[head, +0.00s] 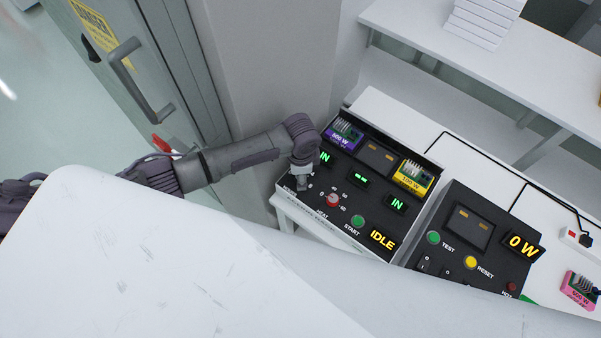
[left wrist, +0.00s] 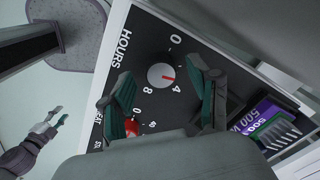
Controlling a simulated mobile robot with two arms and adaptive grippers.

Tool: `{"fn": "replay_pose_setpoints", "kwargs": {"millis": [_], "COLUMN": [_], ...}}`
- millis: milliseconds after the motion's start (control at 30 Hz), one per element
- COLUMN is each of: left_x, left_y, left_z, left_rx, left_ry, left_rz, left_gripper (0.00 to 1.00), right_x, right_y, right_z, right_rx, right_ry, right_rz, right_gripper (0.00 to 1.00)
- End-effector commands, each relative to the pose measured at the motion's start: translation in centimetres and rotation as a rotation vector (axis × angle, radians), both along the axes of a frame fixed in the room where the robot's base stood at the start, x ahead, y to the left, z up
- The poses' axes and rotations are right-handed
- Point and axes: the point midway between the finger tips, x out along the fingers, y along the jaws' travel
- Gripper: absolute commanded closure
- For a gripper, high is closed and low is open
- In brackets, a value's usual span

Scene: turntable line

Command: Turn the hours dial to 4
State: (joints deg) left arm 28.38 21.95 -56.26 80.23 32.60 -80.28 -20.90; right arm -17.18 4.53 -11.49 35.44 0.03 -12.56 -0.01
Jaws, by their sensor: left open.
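The hours dial (left wrist: 160,76) shows in the left wrist view as a round grey knob with a red pointer mark. The mark points between 0 and 4, closer to the 4. My left gripper (left wrist: 165,98) is open, with one finger on each side of the dial and a gap to it.
The red heat dial (head: 333,200) sits close by, with the green start button (head: 358,221) and an IDLE display (head: 382,240). Purple (head: 343,134) and yellow (head: 412,177) modules stand at the panel's back. A second panel (head: 470,242) is to the right.

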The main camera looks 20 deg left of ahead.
Motion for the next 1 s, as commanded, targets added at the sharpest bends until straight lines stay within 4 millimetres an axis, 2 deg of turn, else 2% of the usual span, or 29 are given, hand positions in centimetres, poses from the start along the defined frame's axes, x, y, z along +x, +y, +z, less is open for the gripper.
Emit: {"fn": "replay_pose_setpoints", "kwargs": {"millis": [200,400,833,933,1000], "left_x": [0.0,-0.2,-0.3,0.1,0.5], "left_y": [-0.2,-0.2,-0.3,-0.9,-1.5], "left_z": [3.7,6.3,6.9,7.7,8.7], "left_rx": [-0.002,-0.002,-0.002,-0.013,-0.025], "left_ry": [-0.004,-0.003,-0.002,-0.01,-0.017], "left_rz": [-0.002,-0.002,0.008,0.076,0.188], "left_gripper": [0.39,0.39,0.38,0.38,0.38], "right_x": [0.0,0.0,0.0,0.0,0.0], "right_y": [-0.1,-0.1,-0.1,-0.1,0.0], "right_z": [0.0,0.0,0.0,-0.2,-0.4], "right_rx": [-0.001,-0.001,-0.001,-0.001,-0.001], "right_ry": [0.0,0.0,0.0,0.0,0.0], "right_rz": [0.0,0.0,0.0,0.0,0.0], "right_gripper": [0.6,0.6,0.6,0.6,0.6]}}
